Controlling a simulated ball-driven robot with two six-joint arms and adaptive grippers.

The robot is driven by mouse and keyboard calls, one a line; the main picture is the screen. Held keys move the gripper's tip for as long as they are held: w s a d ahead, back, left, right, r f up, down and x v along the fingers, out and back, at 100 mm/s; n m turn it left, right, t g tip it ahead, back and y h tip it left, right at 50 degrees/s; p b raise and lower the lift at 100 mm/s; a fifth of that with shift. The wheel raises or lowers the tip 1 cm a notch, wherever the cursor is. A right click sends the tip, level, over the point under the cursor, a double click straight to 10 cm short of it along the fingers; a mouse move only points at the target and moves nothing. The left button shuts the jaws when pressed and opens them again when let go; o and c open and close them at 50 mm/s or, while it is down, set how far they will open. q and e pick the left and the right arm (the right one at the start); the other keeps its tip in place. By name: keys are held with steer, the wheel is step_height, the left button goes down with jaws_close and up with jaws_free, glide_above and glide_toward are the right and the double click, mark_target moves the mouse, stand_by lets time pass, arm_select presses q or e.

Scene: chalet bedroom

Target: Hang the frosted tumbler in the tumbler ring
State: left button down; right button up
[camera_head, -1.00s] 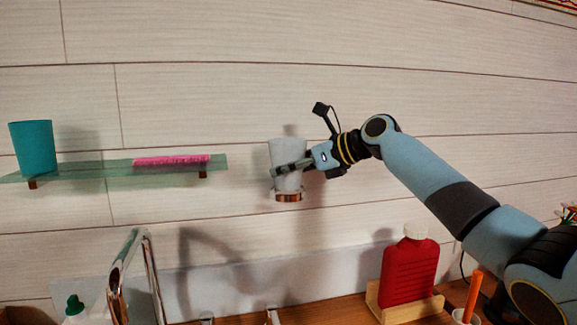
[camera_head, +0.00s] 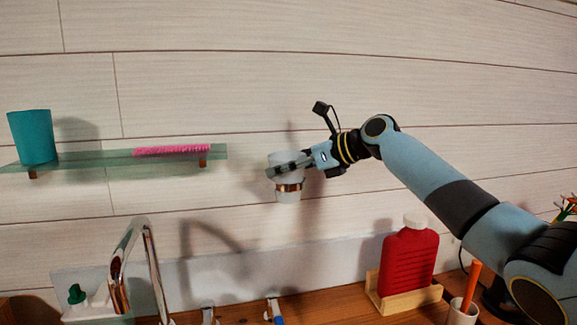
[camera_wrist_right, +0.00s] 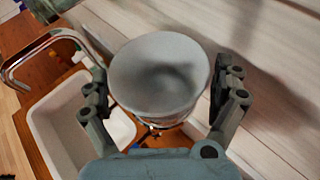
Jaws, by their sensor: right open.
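The frosted tumbler (camera_head: 288,197), pale grey-white, sits upright in the tumbler ring (camera_head: 289,187), a copper-coloured band on the wall. Its lower end shows below the band and its upper part stands above it. My right gripper (camera_head: 287,168) is at the tumbler's upper part, above the ring. In the right wrist view the tumbler (camera_wrist_right: 158,75) shows its open mouth between the two spread fingers of my right gripper (camera_wrist_right: 161,74). A gap shows on the right side; the left finger is close to the rim. The ring is mostly hidden there. My left gripper is not in view.
A glass shelf (camera_head: 100,163) at left holds a teal cup (camera_head: 33,137) and a pink brush (camera_head: 172,150). Below are a chrome tap (camera_head: 122,262), a red bottle (camera_head: 408,262) in a wooden holder and a white cup (camera_head: 462,312). The wall around the ring is clear.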

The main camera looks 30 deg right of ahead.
steer(key=shift+s+d+r, duration=0.1)
steer(key=shift+s+d, duration=0.15)
steer(key=shift+s, duration=0.05)
steer(key=v, duration=1.1)
steer(key=shift+s, duration=0.1)
stand_by(0.3)
